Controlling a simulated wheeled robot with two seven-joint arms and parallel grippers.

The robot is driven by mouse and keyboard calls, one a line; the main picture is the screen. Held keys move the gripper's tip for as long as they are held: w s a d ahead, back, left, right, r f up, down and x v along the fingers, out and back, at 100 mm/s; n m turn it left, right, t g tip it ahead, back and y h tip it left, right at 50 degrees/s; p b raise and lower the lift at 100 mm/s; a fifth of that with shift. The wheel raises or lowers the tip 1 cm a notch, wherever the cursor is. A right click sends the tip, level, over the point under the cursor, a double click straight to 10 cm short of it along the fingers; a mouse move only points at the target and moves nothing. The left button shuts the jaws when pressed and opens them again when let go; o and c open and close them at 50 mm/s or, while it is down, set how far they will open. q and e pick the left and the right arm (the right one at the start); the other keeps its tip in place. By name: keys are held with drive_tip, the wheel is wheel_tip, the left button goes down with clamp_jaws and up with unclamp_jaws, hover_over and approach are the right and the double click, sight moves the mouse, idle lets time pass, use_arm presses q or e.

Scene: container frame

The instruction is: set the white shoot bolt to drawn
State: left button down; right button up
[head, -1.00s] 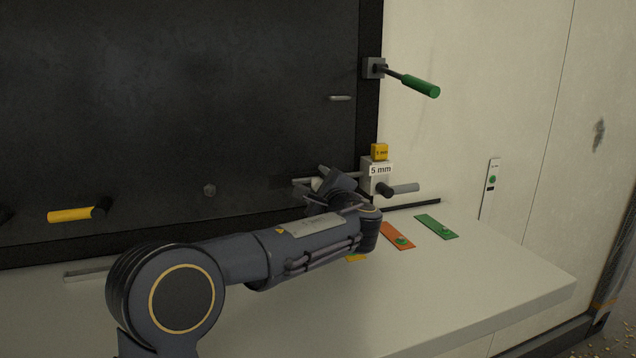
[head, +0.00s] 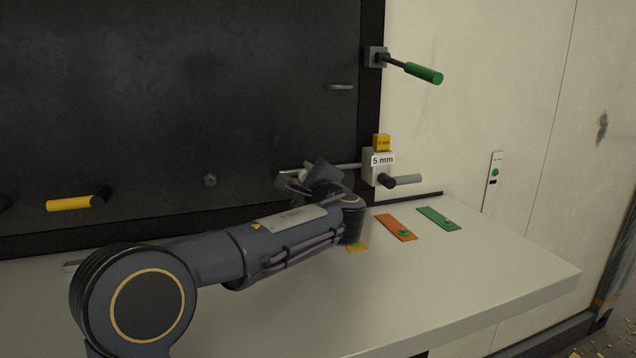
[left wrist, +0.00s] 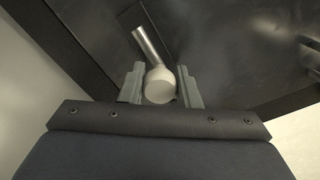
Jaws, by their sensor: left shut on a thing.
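The white shoot bolt has a thin metal rod that runs along the dark door toward a pale block (head: 377,172) marked 5 mm at the door's right edge. Its white round knob (left wrist: 160,85) shows in the left wrist view, with a short metal stem (left wrist: 147,45) behind it. My left gripper (head: 301,178) is shut on this knob, one finger on each side of it. In the head view the gripper covers most of the knob. The rod (head: 340,166) still reaches the block. My right gripper is out of view.
A green handle (head: 424,74) sticks out above, and a grey handle (head: 405,180) beside the block. A yellow handle (head: 70,203) is at the left. Orange (head: 396,228) and green (head: 438,218) plates lie on the pale shelf (head: 480,275), which is otherwise clear at right.

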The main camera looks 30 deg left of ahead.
use_arm(q)
drive_tip(key=shift+s+a+f, duration=0.1)
drive_tip(key=shift+s+a, duration=0.15)
drive_tip(key=shift+s, duration=0.05)
drive_tip(key=c, duration=1.1)
unclamp_jaws()
drive_tip(key=shift+s+a, duration=0.1)
drive_tip(key=shift+d, duration=0.25)
drive_tip(key=b+v, duration=0.1)
drive_tip(key=v, duration=0.6)
drive_tip(key=shift+s+d+b, duration=0.15)
drive_tip(key=shift+s+b, duration=0.05)
drive_tip(key=shift+b, duration=0.2)
